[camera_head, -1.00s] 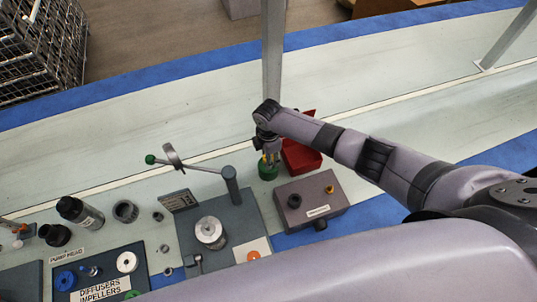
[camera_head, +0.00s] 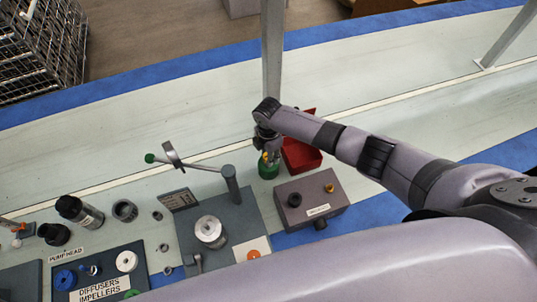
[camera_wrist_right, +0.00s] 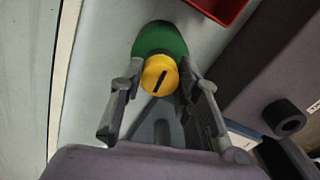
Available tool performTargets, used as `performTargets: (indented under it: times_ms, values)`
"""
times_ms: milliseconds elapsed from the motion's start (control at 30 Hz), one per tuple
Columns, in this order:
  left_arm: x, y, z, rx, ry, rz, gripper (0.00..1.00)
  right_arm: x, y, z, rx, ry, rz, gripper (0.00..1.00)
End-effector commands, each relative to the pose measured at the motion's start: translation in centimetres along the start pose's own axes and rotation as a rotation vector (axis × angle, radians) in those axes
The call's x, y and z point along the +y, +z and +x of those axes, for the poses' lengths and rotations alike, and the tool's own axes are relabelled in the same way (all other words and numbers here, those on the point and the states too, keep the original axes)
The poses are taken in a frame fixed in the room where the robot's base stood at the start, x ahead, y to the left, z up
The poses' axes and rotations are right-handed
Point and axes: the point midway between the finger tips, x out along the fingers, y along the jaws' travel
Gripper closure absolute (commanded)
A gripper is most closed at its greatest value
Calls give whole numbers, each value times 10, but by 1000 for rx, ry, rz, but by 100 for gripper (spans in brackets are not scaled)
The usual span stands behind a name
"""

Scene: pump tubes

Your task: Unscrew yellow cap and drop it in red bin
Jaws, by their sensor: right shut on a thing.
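A green bottle (camera_head: 268,171) stands on the bench beside the red bin (camera_head: 301,157). The yellow cap shows at its top and in the right wrist view (camera_wrist_right: 160,75), with a dark slot across its face. The green body (camera_wrist_right: 160,40) shows behind the cap. My right gripper (camera_head: 267,157) points down over the bottle, its fingers shut on the cap from both sides. I cannot tell whether the cap's thread is loose. The bin's edge also shows in the right wrist view (camera_wrist_right: 216,9). My left gripper is out of view.
A grey box (camera_head: 312,200) with a black knob and a yellow knob stands in front of the bin. A grey lever fixture (camera_head: 228,188) stands to the left. An upright metal post (camera_head: 271,50) rises behind the gripper.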

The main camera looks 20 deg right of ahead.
Motion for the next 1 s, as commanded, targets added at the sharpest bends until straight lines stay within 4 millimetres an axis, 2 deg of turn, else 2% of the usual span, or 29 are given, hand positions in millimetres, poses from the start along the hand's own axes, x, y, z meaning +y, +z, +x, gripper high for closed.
performTargets:
  times_ms: [133,467,733,1000]
  values:
    - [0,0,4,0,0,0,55,0,0,1,-1,0,-126,100]
    - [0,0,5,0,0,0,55,0,0,1,0,0,-162,100]
    - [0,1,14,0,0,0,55,1,0,1,-1,1,-423,100]
    - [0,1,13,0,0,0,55,0,0,0,0,0,-442,100]
